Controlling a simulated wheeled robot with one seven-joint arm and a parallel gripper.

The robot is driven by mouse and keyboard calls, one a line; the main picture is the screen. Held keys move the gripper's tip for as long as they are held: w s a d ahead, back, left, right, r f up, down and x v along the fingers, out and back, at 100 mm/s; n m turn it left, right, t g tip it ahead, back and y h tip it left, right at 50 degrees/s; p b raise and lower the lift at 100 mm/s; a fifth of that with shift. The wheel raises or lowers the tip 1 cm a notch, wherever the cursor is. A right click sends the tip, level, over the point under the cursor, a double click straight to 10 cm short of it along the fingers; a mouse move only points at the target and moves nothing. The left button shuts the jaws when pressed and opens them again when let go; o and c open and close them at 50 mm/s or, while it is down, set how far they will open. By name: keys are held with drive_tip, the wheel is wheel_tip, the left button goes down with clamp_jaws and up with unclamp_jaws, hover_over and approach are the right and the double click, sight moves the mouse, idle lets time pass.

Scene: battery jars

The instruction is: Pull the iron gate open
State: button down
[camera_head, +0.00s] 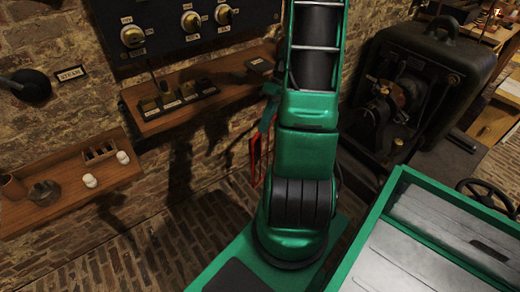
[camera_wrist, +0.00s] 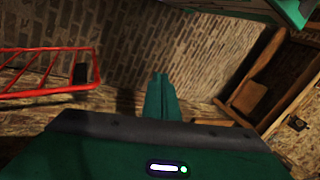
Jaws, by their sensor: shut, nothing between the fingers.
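The iron gate looks to be the red barred frame (camera_wrist: 48,72) at the left of the wrist view, with a dark block (camera_wrist: 81,73) near its right end. In the head view a narrow red frame (camera_head: 259,158) shows just left of my arm, partly hidden by it. My gripper (camera_wrist: 160,78) is in the middle of the wrist view. Its green fingers are together and empty, to the right of the red bars and apart from them in the picture. In the head view my arm hides most of the gripper.
A wooden shelf with small black boxes (camera_head: 178,98) and a lower shelf (camera_head: 70,197) with jars line the brick wall at left. A panel with brass knobs (camera_head: 192,21) hangs above. A dark machine (camera_head: 425,85) stands at right. Brick floor (camera_head: 150,250) is clear at lower left.

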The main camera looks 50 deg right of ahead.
drive_tip(key=s+d+f+n+t, duration=0.1)
drive_tip(key=s+d+f+t, duration=0.2)
drive_tip(key=d+f+t, duration=0.65)
drive_tip(key=s+d+f+n+t, duration=0.25)
drive_tip(key=f+t, duration=0.45)
drive_tip(key=f, duration=0.7)
drive_tip(key=x, duration=1.4)
drive_tip(key=shift+d+m, duration=0.15)
drive_tip(key=shift+m, duration=0.3)
drive_tip(key=shift+f, duration=0.1)
